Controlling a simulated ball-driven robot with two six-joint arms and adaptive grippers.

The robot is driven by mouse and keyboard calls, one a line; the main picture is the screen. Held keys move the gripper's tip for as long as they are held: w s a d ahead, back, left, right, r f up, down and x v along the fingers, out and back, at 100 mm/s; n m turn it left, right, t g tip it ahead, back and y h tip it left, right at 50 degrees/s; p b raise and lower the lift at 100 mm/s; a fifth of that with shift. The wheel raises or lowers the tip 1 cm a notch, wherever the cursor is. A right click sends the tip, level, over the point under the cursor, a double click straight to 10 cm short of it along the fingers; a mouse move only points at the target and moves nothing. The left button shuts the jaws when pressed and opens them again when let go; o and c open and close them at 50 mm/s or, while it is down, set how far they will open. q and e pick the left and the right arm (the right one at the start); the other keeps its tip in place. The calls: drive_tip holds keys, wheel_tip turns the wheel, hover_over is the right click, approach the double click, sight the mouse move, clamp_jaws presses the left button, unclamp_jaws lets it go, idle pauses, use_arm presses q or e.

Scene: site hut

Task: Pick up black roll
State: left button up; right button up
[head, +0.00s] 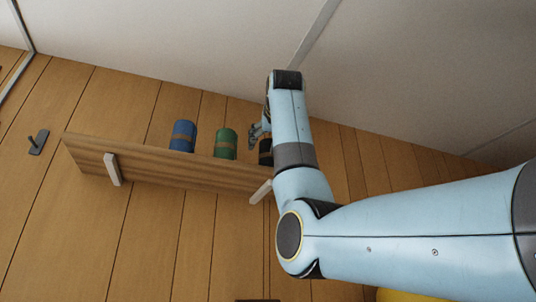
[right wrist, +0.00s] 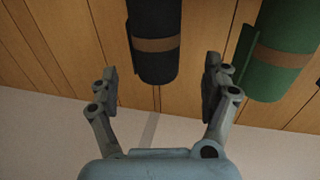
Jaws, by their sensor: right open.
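The black roll (right wrist: 153,45) has a brown band and shows large in the right wrist view, its near end between my right gripper's two fingers. In the head view the black roll (head: 265,153) stands on the shelf, mostly hidden by my right arm. My right gripper (right wrist: 161,82) is open, with a finger on either side of the roll's line and clear gaps to it. In the head view my right gripper (head: 256,132) shows only partly, close to the black roll. My left gripper is in neither view.
A wooden shelf (head: 190,173) on pale brackets also carries a green roll (head: 225,145) and a blue roll (head: 182,136). The green roll (right wrist: 280,50) is close to one finger in the wrist view. A dark hook (head: 38,142) is on the plank wall.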

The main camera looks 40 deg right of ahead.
sight(269, 154)
drive_tip(key=shift+w+d+f+p, duration=0.25)
drive_tip(key=shift+w+d, duration=0.1)
drive_tip(key=shift+w, duration=0.2)
drive_tip(key=shift+w+d+f+p, duration=0.1)
drive_tip(key=shift+w+d+p, duration=0.15)
drive_tip(key=shift+w, duration=0.25)
drive_tip(key=p+x, duration=0.2)
drive_tip(key=x, duration=0.1)
drive_tip(key=shift+d+f, duration=0.1)
drive_tip(key=shift+f, duration=0.2)
drive_tip(key=shift+w+d+f, duration=0.1)
drive_tip(key=shift+w+d, duration=0.05)
drive_tip(key=shift+w, duration=0.15)
drive_tip(key=shift+w+f, duration=0.1)
drive_tip(key=shift+c, duration=0.5)
drive_tip(key=c, duration=1.2)
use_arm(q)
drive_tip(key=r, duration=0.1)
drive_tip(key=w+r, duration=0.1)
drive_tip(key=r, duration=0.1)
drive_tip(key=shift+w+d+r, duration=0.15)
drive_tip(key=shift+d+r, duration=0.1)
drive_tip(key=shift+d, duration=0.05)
use_arm(e)
drive_tip(key=shift+c, duration=0.2)
